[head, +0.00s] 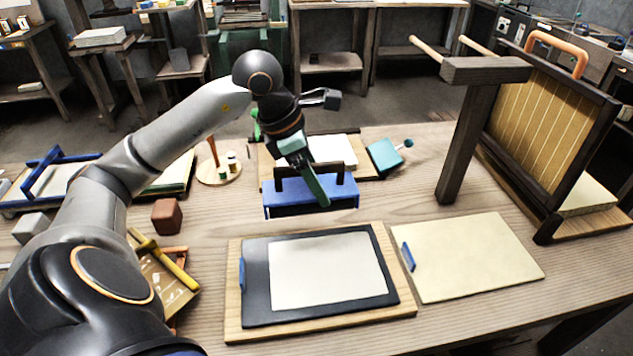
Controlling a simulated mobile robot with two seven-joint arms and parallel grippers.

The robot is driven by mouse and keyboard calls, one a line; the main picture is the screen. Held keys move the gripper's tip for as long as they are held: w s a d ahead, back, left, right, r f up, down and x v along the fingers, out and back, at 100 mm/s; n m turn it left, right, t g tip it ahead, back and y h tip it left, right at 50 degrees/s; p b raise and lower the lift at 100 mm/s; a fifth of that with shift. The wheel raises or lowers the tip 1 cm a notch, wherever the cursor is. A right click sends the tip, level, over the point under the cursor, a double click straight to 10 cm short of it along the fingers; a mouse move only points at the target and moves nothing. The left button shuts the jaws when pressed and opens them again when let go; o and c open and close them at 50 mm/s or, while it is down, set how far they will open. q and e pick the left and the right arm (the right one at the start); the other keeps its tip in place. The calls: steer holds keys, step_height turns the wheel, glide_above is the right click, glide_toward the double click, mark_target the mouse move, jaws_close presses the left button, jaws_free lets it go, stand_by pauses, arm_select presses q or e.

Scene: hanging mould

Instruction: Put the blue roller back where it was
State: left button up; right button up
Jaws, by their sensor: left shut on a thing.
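The blue roller (290,207) is a wide blue body with a dark bar handle on top. It is behind the framed mould in the middle of the table. My left gripper (316,186) reaches down to the handle from above and is shut on it. The fingers cover part of the handle and the blue front. I cannot tell for certain whether the roller touches the table or hangs just above it. My right gripper is not in view.
A dark-framed mould (255,300) with a pale sheet lies on a wooden board in front. A cream board (465,260) lies to its right. A wooden stand (470,130) and upright screen rise at right. A teal block (384,155) and reddish cube (167,216) stand nearby.

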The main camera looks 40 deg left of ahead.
arm_select(q)
steer(key=w+a+f, duration=0.2)
steer(key=w+f, duration=0.1)
steer(key=w+a+f, duration=0.5)
steer(key=w+f, duration=0.1)
steer(key=shift+w+a, duration=0.1)
steer(key=shift+a, duration=0.1)
steer(key=shift+f, duration=1.55)
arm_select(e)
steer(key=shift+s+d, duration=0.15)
